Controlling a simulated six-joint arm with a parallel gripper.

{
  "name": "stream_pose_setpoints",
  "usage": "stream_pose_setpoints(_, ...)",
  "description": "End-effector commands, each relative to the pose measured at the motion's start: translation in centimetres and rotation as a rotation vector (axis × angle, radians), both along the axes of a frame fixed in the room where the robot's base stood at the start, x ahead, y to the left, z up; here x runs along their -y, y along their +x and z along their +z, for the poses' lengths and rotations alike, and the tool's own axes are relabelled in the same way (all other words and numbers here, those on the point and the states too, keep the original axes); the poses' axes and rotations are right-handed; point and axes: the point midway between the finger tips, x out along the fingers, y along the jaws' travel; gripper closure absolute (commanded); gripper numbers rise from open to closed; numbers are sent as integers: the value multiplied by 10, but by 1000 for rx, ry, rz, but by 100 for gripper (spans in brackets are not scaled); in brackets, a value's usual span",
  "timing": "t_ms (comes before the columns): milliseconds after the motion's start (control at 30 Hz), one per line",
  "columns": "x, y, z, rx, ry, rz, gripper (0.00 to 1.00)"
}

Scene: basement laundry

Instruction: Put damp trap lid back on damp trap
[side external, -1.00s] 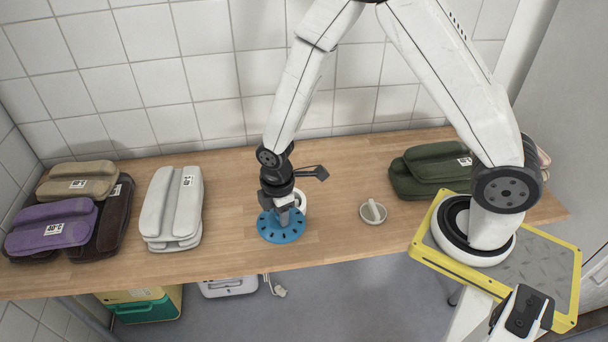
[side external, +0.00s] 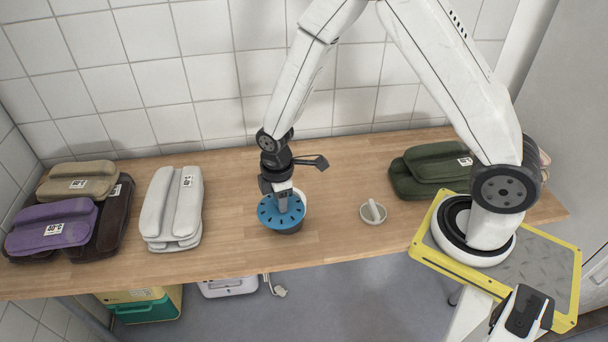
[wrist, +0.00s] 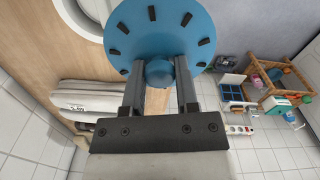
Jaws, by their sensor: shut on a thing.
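The damp trap lid (side external: 270,214) is a blue disc with dark slots around its rim. My gripper (side external: 283,203) is shut on the lid's central knob, which shows between both fingers in the wrist view (wrist: 160,73). The lid is held above the wooden table with a dark shadow beneath it. A white round thing, apparently the damp trap (side external: 300,195), is just behind the lid and mostly hidden by it and the gripper. Part of its white rim (wrist: 72,14) shows at the upper left of the wrist view.
A small white dish with a raised handle (side external: 373,212) lies to the right. Folded white (side external: 173,205), purple (side external: 50,228) and green (side external: 430,170) bundles lie on the table (side external: 330,238). The tiled wall is behind. Clear wood lies between the white bundle and the lid.

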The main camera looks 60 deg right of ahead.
Motion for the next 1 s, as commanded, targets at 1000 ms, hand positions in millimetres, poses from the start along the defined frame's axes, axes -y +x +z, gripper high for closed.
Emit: stream_pose_setpoints(1000, 67, 41, 4, -1, 0, -243, 100)
